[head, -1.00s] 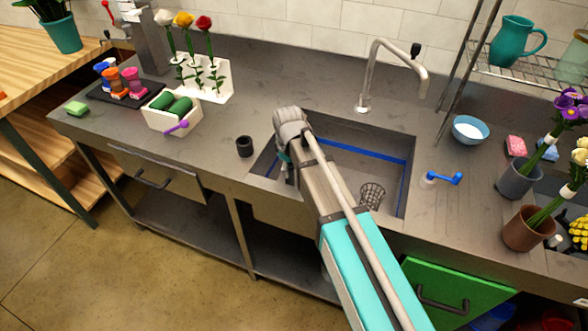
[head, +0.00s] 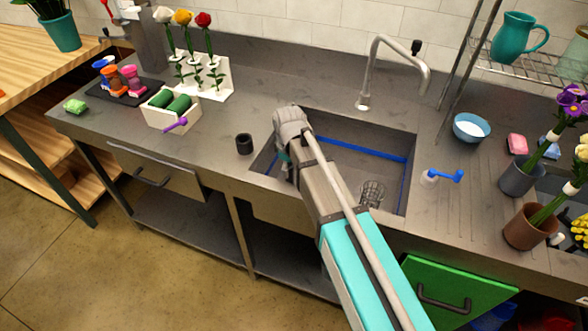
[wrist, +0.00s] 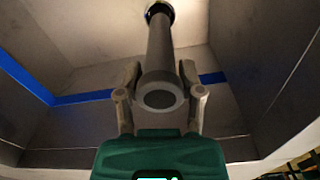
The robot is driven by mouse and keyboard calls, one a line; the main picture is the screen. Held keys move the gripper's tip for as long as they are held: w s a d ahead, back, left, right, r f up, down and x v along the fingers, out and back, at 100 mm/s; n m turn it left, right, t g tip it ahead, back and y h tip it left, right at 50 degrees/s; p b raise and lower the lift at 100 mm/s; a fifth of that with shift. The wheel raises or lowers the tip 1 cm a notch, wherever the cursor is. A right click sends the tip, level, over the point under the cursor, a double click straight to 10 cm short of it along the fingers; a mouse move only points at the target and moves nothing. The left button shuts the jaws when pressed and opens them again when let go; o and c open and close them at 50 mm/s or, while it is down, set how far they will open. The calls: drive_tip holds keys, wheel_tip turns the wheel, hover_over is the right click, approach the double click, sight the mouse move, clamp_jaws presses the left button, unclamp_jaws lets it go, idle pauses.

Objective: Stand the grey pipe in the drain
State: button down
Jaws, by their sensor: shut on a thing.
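The grey pipe (wrist: 160,48) is a hollow tube in the wrist view, with its near open end toward the camera. My gripper (wrist: 159,82) is shut on it, one finger on each side. The pipe's far end meets the drain (wrist: 172,13), a dark opening with a pale rim in the sink floor at the top of the wrist view. I cannot tell how deep the pipe's end sits in it. In the head view my arm reaches over the left part of the sink (head: 345,130) and hides the pipe and drain.
A wire basket (head: 372,194) stands in the sink's front right. A black cup (head: 244,144) is on the counter left of the sink. The faucet (head: 380,70) rises behind it. A blue-handled item (head: 441,176) and a blue bowl (head: 471,127) are to the right.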

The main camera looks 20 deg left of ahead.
drive_tip(key=shift+f+b, duration=0.65)
drive_tip(key=shift+f, duration=0.05)
drive_tip(key=shift+c, duration=0.8)
unclamp_jaws()
idle(0.4)
